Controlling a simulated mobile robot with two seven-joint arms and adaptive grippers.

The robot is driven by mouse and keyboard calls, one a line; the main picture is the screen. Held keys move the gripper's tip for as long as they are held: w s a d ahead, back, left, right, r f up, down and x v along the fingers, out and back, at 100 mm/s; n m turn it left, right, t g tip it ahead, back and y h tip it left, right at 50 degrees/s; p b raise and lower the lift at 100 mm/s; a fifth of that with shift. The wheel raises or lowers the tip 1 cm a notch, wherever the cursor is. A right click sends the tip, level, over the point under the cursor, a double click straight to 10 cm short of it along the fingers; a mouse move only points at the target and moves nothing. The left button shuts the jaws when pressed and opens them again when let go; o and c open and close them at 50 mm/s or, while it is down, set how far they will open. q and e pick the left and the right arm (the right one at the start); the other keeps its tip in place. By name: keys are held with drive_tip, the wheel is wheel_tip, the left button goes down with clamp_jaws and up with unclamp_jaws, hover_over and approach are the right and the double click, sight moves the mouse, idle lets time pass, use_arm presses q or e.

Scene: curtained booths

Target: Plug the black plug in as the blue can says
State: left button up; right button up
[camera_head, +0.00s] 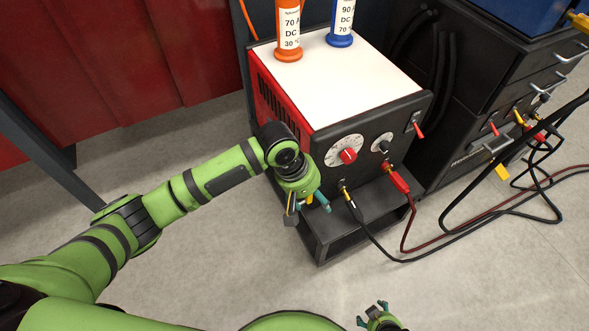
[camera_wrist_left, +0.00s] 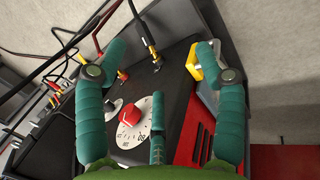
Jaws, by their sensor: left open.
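The black plug (camera_head: 350,203), on a black cable, is at the lower left of the welder's front panel, its yellow end at the panel. The left wrist view shows it (camera_wrist_left: 150,40) too; I cannot tell how deep it sits. My right gripper (camera_head: 373,314) shows at the bottom edge, fingers apart.
The welder (camera_head: 365,85) has a large dial with a red knob (camera_head: 348,156), a small black-knobbed dial (camera_head: 383,144) and a red switch (camera_head: 418,128). A red plug (camera_head: 398,181) is right of the black one. An orange can (camera_head: 288,35) stands on top. Cables cross the floor rightward.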

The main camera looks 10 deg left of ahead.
use_arm(q)
drive_tip(key=a+r+m+g+y+p, duration=0.1)
drive_tip(key=a+r, duration=0.3)
drive_tip(key=r, duration=0.4)
drive_tip(key=shift+s+m+p, duration=0.25)
drive_tip(key=shift+m+p, duration=0.15)
drive_tip(key=shift+p, duration=0.35)
